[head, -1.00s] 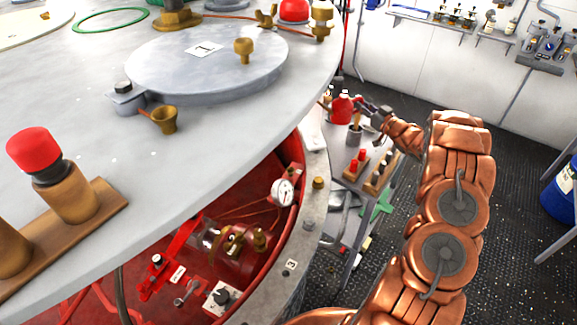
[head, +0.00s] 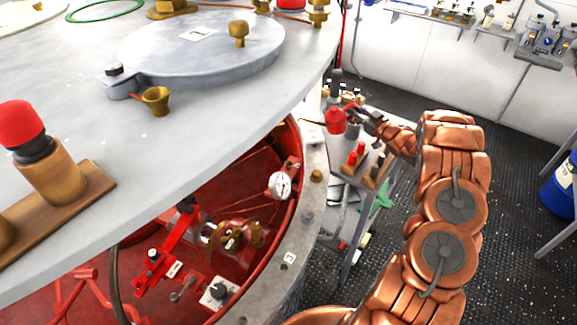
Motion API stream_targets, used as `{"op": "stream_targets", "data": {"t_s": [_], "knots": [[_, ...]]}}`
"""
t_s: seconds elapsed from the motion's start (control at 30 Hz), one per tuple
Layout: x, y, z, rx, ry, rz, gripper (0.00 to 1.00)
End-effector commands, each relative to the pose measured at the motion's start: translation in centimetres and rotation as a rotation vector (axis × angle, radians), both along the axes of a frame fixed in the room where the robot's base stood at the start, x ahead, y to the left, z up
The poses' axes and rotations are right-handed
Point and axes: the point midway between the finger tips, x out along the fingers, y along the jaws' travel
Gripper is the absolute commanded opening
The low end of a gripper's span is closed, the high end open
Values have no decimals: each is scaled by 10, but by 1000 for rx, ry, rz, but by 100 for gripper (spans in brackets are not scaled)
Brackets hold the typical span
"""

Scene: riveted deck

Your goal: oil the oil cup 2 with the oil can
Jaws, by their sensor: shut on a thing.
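A brass cup (head: 156,99) stands on the pale deck beside the round lid. Brass fittings (head: 257,233) sit on red machinery in the opening below the deck. I see no readable "2", so I cannot tell which is oil cup 2.
The deck edge, a gauge (head: 280,185) and the rim (head: 318,205) lie left of my arm. The dark floor at right is open, with a blue drum (head: 558,190).

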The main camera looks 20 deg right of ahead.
Motion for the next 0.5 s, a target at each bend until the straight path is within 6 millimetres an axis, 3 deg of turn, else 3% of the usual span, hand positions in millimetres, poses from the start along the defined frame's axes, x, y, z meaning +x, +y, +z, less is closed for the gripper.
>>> {"op": "stream_targets", "data": {"t_s": [0.5], "knots": [[0,2,-4,-25,-1,1,0]]}}
